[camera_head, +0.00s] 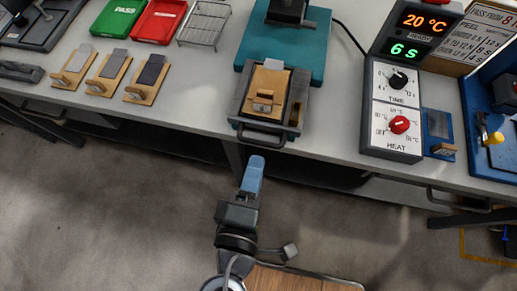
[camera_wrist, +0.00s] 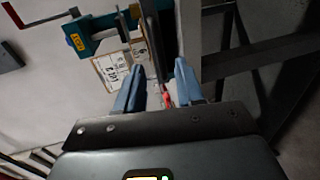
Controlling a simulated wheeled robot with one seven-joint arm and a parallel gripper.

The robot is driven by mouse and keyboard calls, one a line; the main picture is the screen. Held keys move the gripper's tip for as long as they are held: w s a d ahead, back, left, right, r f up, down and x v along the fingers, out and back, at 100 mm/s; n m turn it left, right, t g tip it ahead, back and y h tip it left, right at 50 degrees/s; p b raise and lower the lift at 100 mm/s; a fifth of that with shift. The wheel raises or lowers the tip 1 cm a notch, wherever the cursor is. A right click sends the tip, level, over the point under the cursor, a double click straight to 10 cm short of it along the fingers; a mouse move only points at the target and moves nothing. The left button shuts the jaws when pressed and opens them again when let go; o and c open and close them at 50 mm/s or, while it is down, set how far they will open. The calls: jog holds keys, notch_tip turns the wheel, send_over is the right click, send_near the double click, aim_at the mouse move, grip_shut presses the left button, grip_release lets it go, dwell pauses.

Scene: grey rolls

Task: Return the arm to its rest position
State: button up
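My gripper (camera_head: 254,168) is in the head view in front of the bench's front edge, below the teal press (camera_head: 333,45). Its blue fingers point toward the bench and overlap in that view. In the wrist view, the two blue fingers of my gripper (camera_wrist: 160,78) stand apart, with nothing clearly held between them. A small red thing shows in the gap, seemingly behind the fingers; I cannot tell what it is. My arm reaches up from the bottom of the head view.
The grey bench (camera_head: 205,105) runs across the scene. A drawer-like tray (camera_head: 240,104) with a wooden-handled piece (camera_head: 270,80) sits at its front edge. A control box (camera_head: 392,120) stands right, and several wooden-handled samples (camera_head: 147,80) lie left. The floor (camera_head: 100,220) at left is clear.

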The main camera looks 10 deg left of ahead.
jog(key=shift+v, duration=0.85)
jog(key=s+d+f+m+g+y, duration=0.1)
jog(key=s+d+f+m+g, duration=0.15)
jog(key=d, duration=0.45)
jog(key=s+d+f+m+g+y, duration=0.1)
jog(key=s+d+f+m+g, duration=0.2)
jog(key=d, duration=0.4)
jog(key=s+d+r+m+t+h, duration=0.1)
jog(key=s+d+r+m+t, duration=0.1)
jog(key=s+d+r+m, duration=0.2)
jog(key=s+d+r+m+t+h, duration=0.1)
jog(key=s+d+r+m+t, duration=0.2)
jog(key=d+r+m, duration=0.5)
notch_tip(320, 180, up, 4)
jog(key=shift+s+f, duration=0.15)
jog(key=shift+s, duration=0.55)
